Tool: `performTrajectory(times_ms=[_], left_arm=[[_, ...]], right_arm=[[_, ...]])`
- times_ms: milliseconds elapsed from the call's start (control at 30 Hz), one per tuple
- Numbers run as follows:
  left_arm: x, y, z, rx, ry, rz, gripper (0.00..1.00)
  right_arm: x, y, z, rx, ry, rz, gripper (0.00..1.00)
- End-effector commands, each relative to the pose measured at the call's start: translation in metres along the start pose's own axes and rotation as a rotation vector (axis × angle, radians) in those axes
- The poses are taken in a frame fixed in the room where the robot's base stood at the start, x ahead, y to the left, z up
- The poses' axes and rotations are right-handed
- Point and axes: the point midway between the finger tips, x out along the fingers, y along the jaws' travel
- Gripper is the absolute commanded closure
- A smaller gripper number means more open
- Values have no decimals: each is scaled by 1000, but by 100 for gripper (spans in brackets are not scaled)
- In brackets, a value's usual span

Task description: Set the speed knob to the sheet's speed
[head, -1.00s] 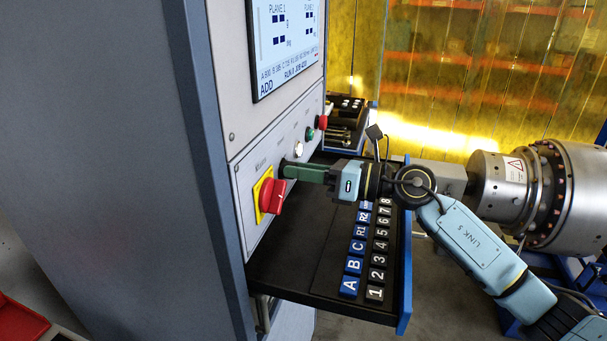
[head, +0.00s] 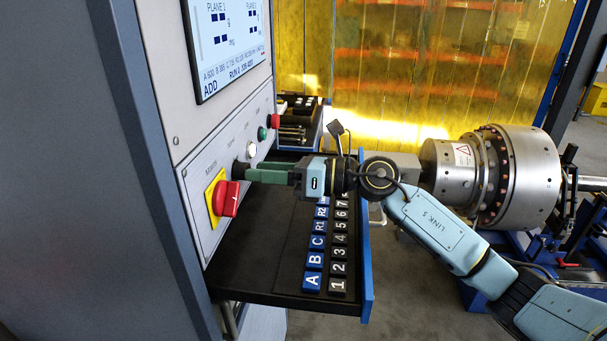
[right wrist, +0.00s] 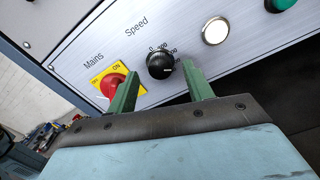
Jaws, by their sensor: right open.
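The black speed knob (right wrist: 160,66) is on the cabinet's front panel in the right wrist view, under the word Speed. Numbers ring it, partly covered and too small to read fully. My right gripper (right wrist: 158,88) is open, with its green fingers either side of the knob and slightly below it in that view. I cannot tell whether they touch it. In the head view my right gripper (head: 248,173) reaches left to the panel, and its fingers hide most of the knob. The screen (head: 229,40) shows PLANE 1 and a RUN line. No sheet can be made out. My left gripper is not in view.
The red mains switch (head: 225,198) on its yellow plate is close to the fingers. A white button (head: 251,149), a green button (head: 262,133) and a red button (head: 273,121) follow along the panel. A black drawer (head: 260,250) with lettered and numbered blocks lies below the arm.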

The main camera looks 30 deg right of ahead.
Motion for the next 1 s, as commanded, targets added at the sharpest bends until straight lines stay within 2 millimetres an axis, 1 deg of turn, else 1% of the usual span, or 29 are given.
performTrajectory(times_ms=[33, 300, 400, 500, 700, 1000], left_arm=[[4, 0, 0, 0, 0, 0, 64], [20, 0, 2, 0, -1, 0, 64], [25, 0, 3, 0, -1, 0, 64], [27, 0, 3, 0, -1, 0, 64], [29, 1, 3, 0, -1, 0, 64], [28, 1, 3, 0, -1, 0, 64]], right_arm=[[-11, -1, -3, -2, 5, -4, 49], [-74, -2, -5, 1, 6, -4, 49], [-92, -1, -4, -1, 5, -3, 49], [-104, -1, -3, 1, 4, -2, 49], [-114, 0, -1, 0, 2, -1, 49], [-115, 0, 0, 0, 2, 0, 49]])
